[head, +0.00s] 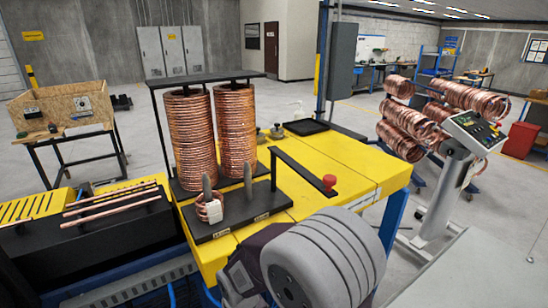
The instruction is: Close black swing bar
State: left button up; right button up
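The black swing bar (302,170) is a flat arm on a short black upright at the right of the black base plate. It slants out toward the front right over the yellow table (345,160), with a red knob (329,182) at its free end. It stands swung away from the two grey pegs on the plate (238,223). A small copper coil (210,208) with a white tag sits around the left peg (207,186); the right peg (248,176) is bare. Part of my arm fills the bottom centre, in front of the table; no gripper fingers show.
Two tall copper coil stacks (190,135) stand behind the plate under a black top bar (205,77). A black tray (306,127) lies at the back. Copper tubes (110,205) lie on a black bench at left. A control panel (475,130) stands at right.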

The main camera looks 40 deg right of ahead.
aim_at(324, 187)
jog(key=z, duration=1.6)
